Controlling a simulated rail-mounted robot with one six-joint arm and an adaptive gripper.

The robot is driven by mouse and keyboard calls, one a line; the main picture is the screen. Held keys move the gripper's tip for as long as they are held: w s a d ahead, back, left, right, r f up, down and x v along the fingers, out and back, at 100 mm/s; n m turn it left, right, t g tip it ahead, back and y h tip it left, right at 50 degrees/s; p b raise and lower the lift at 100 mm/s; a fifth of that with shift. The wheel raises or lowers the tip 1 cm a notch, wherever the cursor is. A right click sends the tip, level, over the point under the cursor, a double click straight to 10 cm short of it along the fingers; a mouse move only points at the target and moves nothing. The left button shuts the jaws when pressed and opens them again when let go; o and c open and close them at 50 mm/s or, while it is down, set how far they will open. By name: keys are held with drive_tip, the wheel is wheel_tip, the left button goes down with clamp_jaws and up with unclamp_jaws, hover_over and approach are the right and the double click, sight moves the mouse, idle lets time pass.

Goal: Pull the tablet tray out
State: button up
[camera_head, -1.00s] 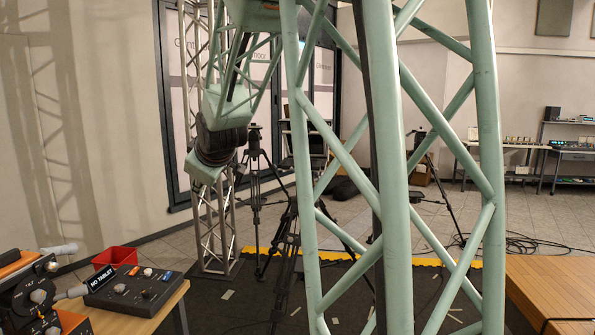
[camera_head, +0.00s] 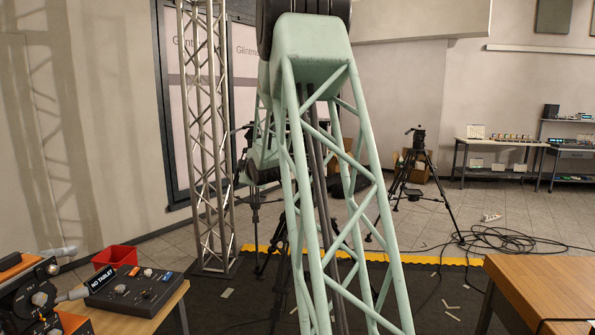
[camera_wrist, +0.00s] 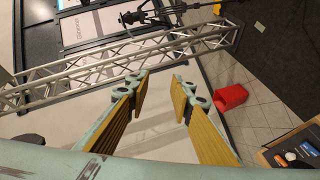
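I cannot make out a tablet tray in either view. The dark control box (camera_head: 148,298) with knobs sits on a wooden-topped table at the lower left, and a black tag (camera_head: 103,280) reading "NO TABLET" is at its left side. Part of the box also shows at the lower right of the wrist view (camera_wrist: 299,153). My gripper (camera_wrist: 160,78) is open and empty, its two yellow-padded fingers apart, in the air. The box lies well off to the right of the fingers in the wrist view. The head view does not clearly show my gripper.
Orange-and-black equipment (camera_head: 30,292) with a TILT knob stands left of the box. A red bin (camera_head: 116,258) is behind the table. A metal truss tower (camera_head: 208,140), tripods (camera_head: 413,180) and floor cables (camera_head: 500,238) stand beyond. A wooden table (camera_head: 550,290) is at the lower right.

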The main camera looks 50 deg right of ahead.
drive_tip(key=s+d+f+n+t+h, duration=0.1)
drive_tip(key=s+d+f, duration=0.1)
drive_tip(key=d, duration=0.7)
drive_tip(key=s+d+f+n+t+h+p, duration=0.1)
drive_tip(key=d+f, duration=0.4)
drive_tip(key=d, duration=0.5)
drive_tip(key=s+d+f+n+h+p, duration=0.1)
drive_tip(key=s+d+f+h, duration=0.1)
drive_tip(key=s+d, duration=0.3)
drive_tip(key=shift+s+d+f+n+t+h, duration=0.25)
drive_tip(key=shift+d+f, duration=0.65)
drive_tip(key=shift+d, duration=1.4)
drive_tip(key=shift+w, duration=0.25)
drive_tip(key=shift+x, duration=6.75)
drive_tip(key=shift+r, duration=0.1)
drive_tip(key=shift+c, duration=0.7)
drive_tip(key=shift+d+r, duration=0.1)
clamp_jaws()
